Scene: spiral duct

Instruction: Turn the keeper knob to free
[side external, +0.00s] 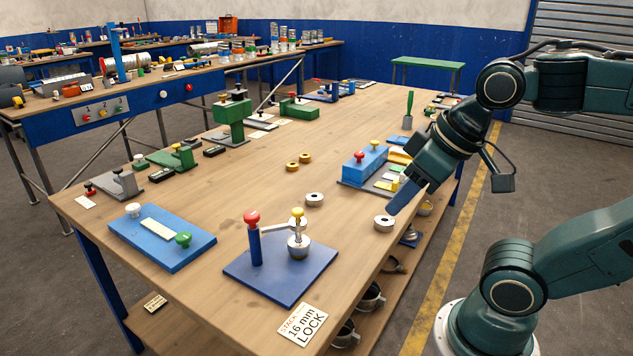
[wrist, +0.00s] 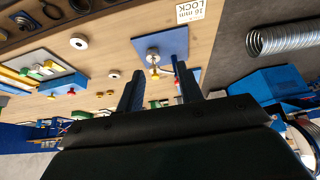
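A blue base plate (side external: 252,278) near the table's front carries a blue post with a red knob (side external: 251,217) and a metal stack (side external: 298,246) topped by a yellow knob (side external: 297,212). A grey link runs from the post toward the stack. No knob is marked as the keeper, so I cannot tell which it is. In the wrist view the plate (wrist: 178,38) and yellow knob (wrist: 155,74) show beyond my fingers; the red knob is not clearly seen. My gripper (side external: 394,208) is open and empty, right of the plate and apart from it; its fingers (wrist: 157,67) are spread.
A "16 mm LOCK" card (side external: 302,324) lies before the plate. A blue plate with white and green knobs (side external: 162,238) is to its left. Metal rings (side external: 314,199) and (side external: 384,222) lie on the table, and a blue block fixture (side external: 364,165) stands behind. Mid-table is mostly clear.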

